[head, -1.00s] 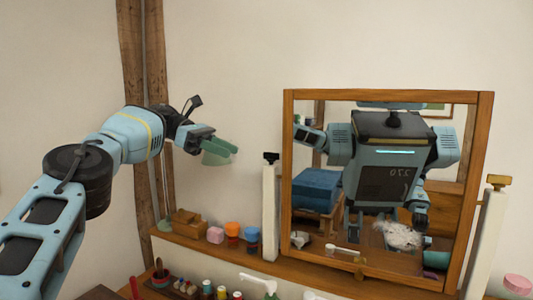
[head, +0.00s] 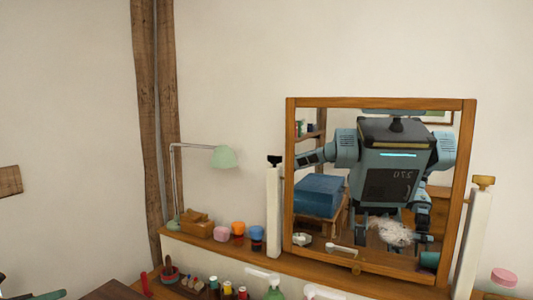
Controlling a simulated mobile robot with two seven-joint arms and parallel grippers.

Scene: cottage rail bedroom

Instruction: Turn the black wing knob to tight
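The black wing knob (head: 274,160) sits on top of the white post at the left of the mirror. Its wings look spread roughly sideways, but it is too small to tell how tight it is. A yellowish knob (head: 484,182) tops the right post. A sliver of my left arm, apparently at the gripper (head: 35,295), shows at the bottom left edge, far from the black knob; its fingers cannot be made out. My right gripper is not directly in view.
The wood-framed mirror (head: 382,103) reflects my body. A green lamp (head: 224,157), a wooden box (head: 198,228) and pink, orange and blue jars stand left of the post. Bottles and spools fill the front. The wall space above the knob is clear.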

